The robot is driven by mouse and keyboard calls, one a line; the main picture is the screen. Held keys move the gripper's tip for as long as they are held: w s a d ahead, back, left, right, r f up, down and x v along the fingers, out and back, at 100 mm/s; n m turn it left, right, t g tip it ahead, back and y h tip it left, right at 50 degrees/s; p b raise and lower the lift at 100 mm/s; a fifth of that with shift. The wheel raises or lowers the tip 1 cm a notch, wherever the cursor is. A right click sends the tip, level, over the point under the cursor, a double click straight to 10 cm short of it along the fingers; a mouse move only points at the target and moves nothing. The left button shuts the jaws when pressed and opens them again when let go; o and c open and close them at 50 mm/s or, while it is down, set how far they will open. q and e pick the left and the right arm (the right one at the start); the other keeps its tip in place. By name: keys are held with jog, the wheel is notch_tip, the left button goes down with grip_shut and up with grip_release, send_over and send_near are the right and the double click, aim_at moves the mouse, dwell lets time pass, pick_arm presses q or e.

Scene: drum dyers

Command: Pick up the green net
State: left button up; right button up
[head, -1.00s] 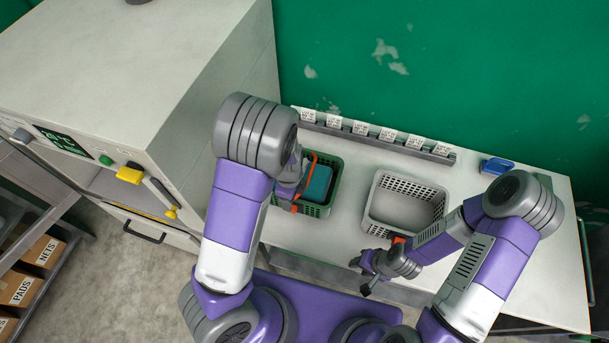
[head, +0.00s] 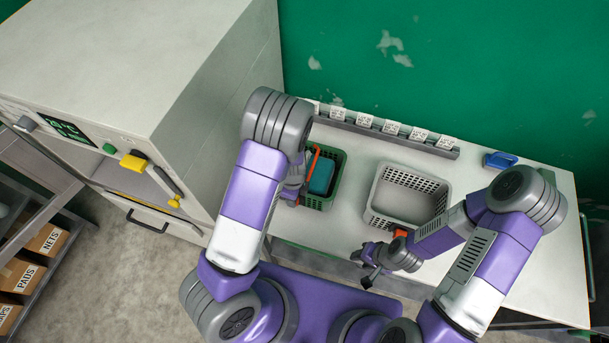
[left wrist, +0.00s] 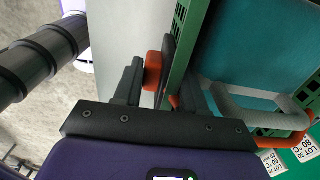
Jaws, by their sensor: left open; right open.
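The green net stands as a perforated green basket (head: 341,172) on the white table, left of a pale basket. It holds a teal block (head: 321,176) and has orange grips. In the left wrist view its green wall (left wrist: 184,50) runs between the fingers of my left gripper (left wrist: 168,88), which is open. An orange grip (left wrist: 154,71) shows beside the left finger; I cannot tell whether they touch. In the head view that gripper is mostly hidden behind my left arm. My right gripper (head: 361,268) is open and empty at the table's front edge.
The pale perforated basket (head: 447,190) is empty. A rail of labelled tags (head: 390,131) runs along the back, with a blue object (head: 500,160) to its right. A large machine (head: 190,140) stands close on the left. Labelled boxes (head: 20,275) sit on a lower shelf.

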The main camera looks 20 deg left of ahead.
pick_arm(q)
jog(key=shift+s, duration=0.1)
grip_shut()
jog(key=shift+r, duration=0.1)
